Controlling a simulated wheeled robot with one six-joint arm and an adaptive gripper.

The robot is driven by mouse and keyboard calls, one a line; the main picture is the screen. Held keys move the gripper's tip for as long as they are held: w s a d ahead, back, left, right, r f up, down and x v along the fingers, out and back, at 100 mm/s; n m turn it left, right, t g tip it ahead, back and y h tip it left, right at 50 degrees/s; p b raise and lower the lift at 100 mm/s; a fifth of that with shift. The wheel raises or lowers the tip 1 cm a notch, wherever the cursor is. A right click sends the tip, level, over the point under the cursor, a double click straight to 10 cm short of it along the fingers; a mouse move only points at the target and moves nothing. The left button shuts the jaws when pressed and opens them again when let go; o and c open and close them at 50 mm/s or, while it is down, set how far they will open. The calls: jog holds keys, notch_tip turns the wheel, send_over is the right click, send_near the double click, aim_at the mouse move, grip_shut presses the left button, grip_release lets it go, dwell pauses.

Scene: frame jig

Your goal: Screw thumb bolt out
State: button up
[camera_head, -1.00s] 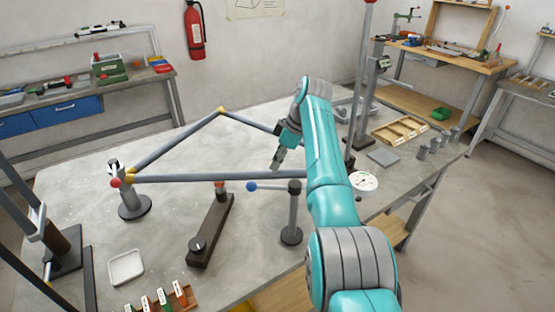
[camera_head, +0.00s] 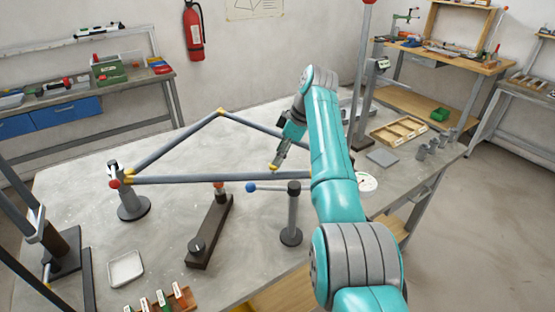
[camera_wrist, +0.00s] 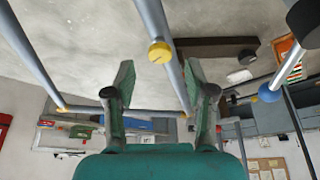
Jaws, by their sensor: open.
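A yellow thumb bolt (camera_head: 272,167) sits on the near grey tube of the triangular frame (camera_head: 190,180). In the wrist view the round yellow bolt head (camera_wrist: 160,52) shows on the side of the tube (camera_wrist: 166,22). My gripper (camera_head: 279,160) is close to the bolt at the near tube. In the wrist view my gripper (camera_wrist: 158,75) is open and empty, its two green fingers spread to either side. The bolt head appears above the line between the fingertips and apart from both. How far the bolt is threaded in cannot be seen.
A post with a blue-ended rod (camera_head: 250,188) stands in front of the frame, near my arm. A dark bar with a knob (camera_head: 208,235) lies on the table (camera_head: 75,180). A white tray (camera_head: 126,268) is at the front left; a wooden compartment tray (camera_head: 399,132) is at the right.

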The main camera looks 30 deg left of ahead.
jog(key=v, duration=0.9)
